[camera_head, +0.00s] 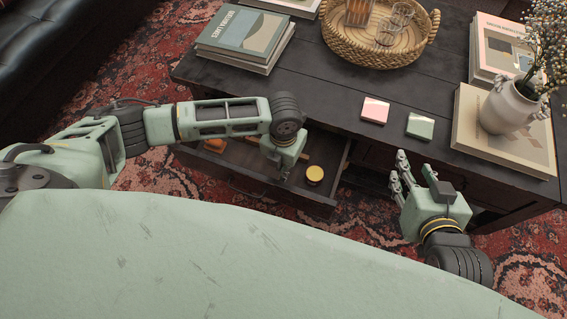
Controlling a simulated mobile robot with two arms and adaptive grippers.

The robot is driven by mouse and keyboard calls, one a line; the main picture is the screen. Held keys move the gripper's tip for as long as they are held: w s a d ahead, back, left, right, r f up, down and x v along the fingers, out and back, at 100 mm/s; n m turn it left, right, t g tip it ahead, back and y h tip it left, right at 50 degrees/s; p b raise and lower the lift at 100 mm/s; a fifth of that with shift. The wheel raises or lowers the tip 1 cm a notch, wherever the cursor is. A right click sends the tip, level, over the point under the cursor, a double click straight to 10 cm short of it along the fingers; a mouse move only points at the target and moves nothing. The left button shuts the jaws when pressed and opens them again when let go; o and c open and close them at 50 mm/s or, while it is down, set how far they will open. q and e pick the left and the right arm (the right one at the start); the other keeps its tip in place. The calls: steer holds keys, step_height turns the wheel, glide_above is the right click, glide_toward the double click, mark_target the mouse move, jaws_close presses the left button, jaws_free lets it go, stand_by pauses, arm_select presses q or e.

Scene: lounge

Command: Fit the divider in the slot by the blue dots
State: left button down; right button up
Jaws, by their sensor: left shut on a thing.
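An open drawer (322,203) sticks out from the front of the dark table. My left gripper (283,176) reaches down over it, near its front edge. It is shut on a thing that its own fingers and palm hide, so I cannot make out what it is. I cannot pick out the divider, the slot or the blue dots at this size and angle. My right gripper (416,167) is open and empty in front of the table, to the right of the drawer, fingers pointing up in the picture.
A yellow-topped jar (315,174) stands in the drawer, right of my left gripper. A brown item (214,144) lies at its left. The table (318,92) holds books (240,38), a wicker tray (343,45), pink (375,110) and green (420,126) squares, and a vase (507,105).

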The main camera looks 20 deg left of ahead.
arm_select(q)
steer(key=shift+f+b, duration=0.4)
steer(key=shift+f, duration=0.55)
arm_select(e)
steer(key=shift+w+a+r+t+y, duration=0.25)
steer(key=shift+w+r+t, duration=0.25)
steer(key=shift+r, duration=0.25)
steer(key=shift+w+a+r+t+y, duration=0.2)
steer(key=shift+w+r+t, duration=0.25)
steer(key=shift+r, duration=0.25)
arm_select(q)
steer(key=shift+f, duration=0.1)
arm_select(e)
steer(key=shift+w+r, duration=0.15)
steer(key=shift+r, duration=0.15)
arm_select(q)
steer(key=shift+f, duration=0.2)
arm_select(e)
steer(key=shift+w+a+r+t, duration=0.1)
steer(key=shift+a+r+t, duration=0.05)
steer(key=shift+r+t, duration=0.15)
